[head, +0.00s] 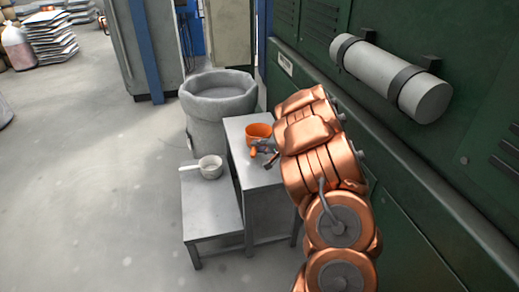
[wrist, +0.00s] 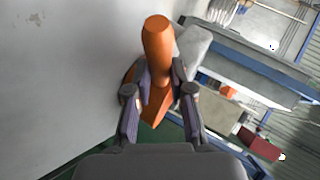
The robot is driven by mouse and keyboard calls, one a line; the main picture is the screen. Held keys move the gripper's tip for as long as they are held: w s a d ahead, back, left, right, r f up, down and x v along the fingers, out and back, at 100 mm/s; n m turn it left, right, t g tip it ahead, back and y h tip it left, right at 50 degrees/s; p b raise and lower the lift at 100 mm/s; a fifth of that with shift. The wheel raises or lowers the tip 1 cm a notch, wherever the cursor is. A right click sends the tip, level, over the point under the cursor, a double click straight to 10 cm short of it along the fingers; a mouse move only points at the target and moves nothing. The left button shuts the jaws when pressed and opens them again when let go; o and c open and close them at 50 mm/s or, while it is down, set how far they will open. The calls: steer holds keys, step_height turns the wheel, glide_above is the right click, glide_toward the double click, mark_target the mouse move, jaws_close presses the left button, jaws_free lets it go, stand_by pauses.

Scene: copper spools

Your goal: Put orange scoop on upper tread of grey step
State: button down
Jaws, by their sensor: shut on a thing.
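The orange scoop (head: 258,131) is over the upper tread (head: 238,130) of the grey step; I cannot tell whether it touches the tread. My gripper (head: 264,149) is shut on the scoop's handle, at the right of its bowl and partly hidden by my copper arm. In the wrist view the orange scoop (wrist: 158,40) stands between the two fingers of my gripper (wrist: 160,82), with its handle end toward the top. The lower tread (head: 212,220) lies to the left and nearer.
A white scoop (head: 210,167) sits on the lower tread, its handle pointing left. A large grey tub (head: 215,100) stands behind the step. A green cabinet wall (head: 430,150) with a grey cylinder (head: 390,78) runs along the right.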

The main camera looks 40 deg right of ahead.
steer(key=c, duration=1)
jaws_free()
steer(key=shift+r, duration=0.1)
steer(key=p+v, duration=0.4)
steer(key=v, duration=0.8)
